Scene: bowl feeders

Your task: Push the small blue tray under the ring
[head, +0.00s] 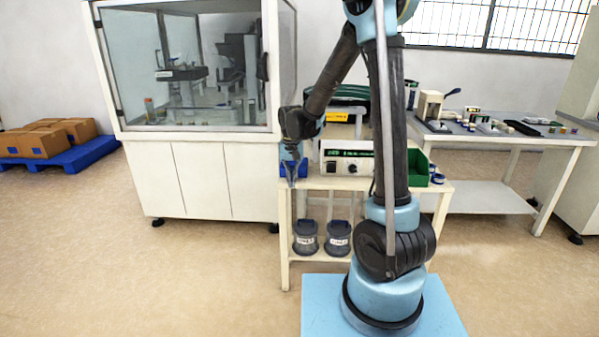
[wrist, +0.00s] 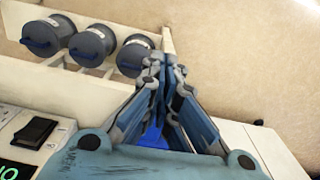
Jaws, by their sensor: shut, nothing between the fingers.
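The small blue tray (head: 303,170) is at the left end of the cream bench (head: 350,183), partly hidden behind my gripper (head: 291,184). My gripper points down at the bench's left end, with its fingers together and empty. In the wrist view my gripper's fingertips (wrist: 163,62) meet, and bright blue of the tray (wrist: 152,138) shows between the finger links. Most of the tray is hidden there. I cannot tell whether the fingers touch it. I cannot clearly make out the ring in either view.
A control box (head: 346,160) with a green display stands just right of the tray. A dark feeder bowl (head: 345,93) is behind it, and a green bin (head: 417,168) stands farther right. Lidded canisters (head: 306,238) sit on the lower shelf. A glazed cabinet (head: 200,180) is left.

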